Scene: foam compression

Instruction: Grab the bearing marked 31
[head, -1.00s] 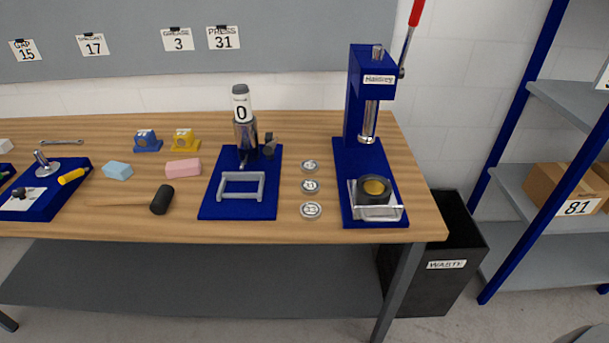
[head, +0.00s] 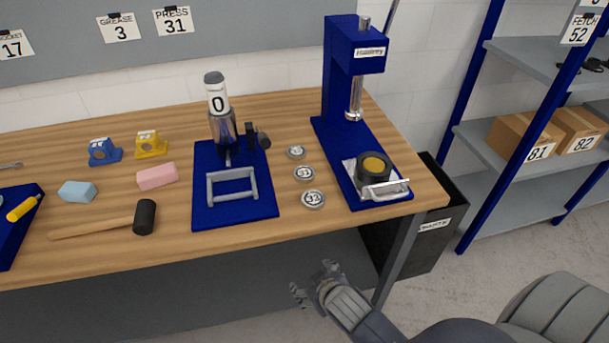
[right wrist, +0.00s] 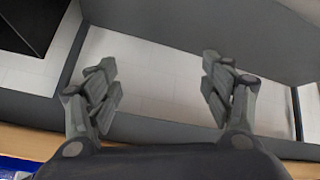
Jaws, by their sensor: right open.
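Three round silver bearings lie in a short row on the wooden bench between two blue bases. The middle bearing (head: 304,174) seems to be marked 31, but the digits are too small to be sure. The near bearing (head: 313,199) and the far bearing (head: 296,152) carry other marks that I cannot read surely. My right gripper (head: 313,281) is open and empty, in front of the bench edge and apart from the bearings. Its two spread fingers show in the right wrist view (right wrist: 160,88), with no bearing in sight there. My left gripper is not in view.
Left of the bearings stands a blue base (head: 235,212) with a grey frame. Right of them stands a blue press (head: 343,75) with a clear-guarded tray (head: 384,192). A black mallet head (head: 145,217) lies farther left. A black waste bin (head: 432,235) stands beside the bench.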

